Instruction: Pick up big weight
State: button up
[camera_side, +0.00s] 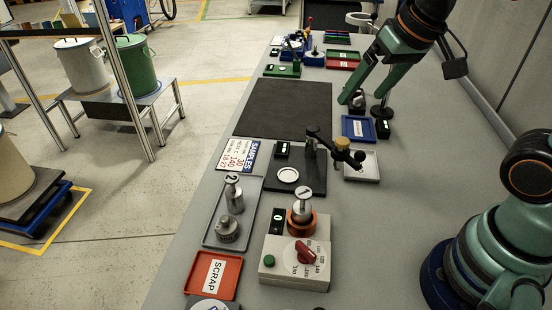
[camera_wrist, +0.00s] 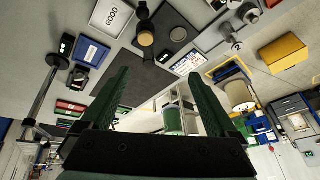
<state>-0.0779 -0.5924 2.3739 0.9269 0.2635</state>
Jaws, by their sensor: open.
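In the side view a silver knobbed weight marked 2 (camera_side: 234,194) stands upright in a grey tray (camera_side: 256,190). A lower, wider silver weight (camera_side: 228,230) stands in front of it in the same tray. Another silver knobbed weight, marked 1 (camera_side: 302,208), sits on the orange-red top of a dial box (camera_side: 296,262). I cannot tell for certain which is the big one. My gripper (camera_side: 366,102) is open, far behind these weights at the back right of the bench. Its two green fingers (camera_wrist: 157,75) are spread with nothing held between them in the wrist view.
A dark fixture with a brass-coloured part (camera_side: 342,144) stands mid-bench behind the dial box. A red SCRAP tray (camera_side: 213,276) lies at the front left. A blue tray (camera_side: 358,128) is close to my gripper. The dark mat (camera_side: 284,108) is clear.

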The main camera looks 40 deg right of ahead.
jog(key=w+a+m+g, duration=0.2)
jog(key=w+a+m, duration=0.3)
jog(key=a, duration=0.2)
jog(key=m+g, duration=0.3)
jog(key=m, duration=0.8)
send_over(224, 218)
notch_tip(224, 218, down, 12)
notch_tip(224, 218, down, 12)
jog(key=shift+s+r, duration=0.1)
jog(key=shift+r, duration=0.15)
grip_shut()
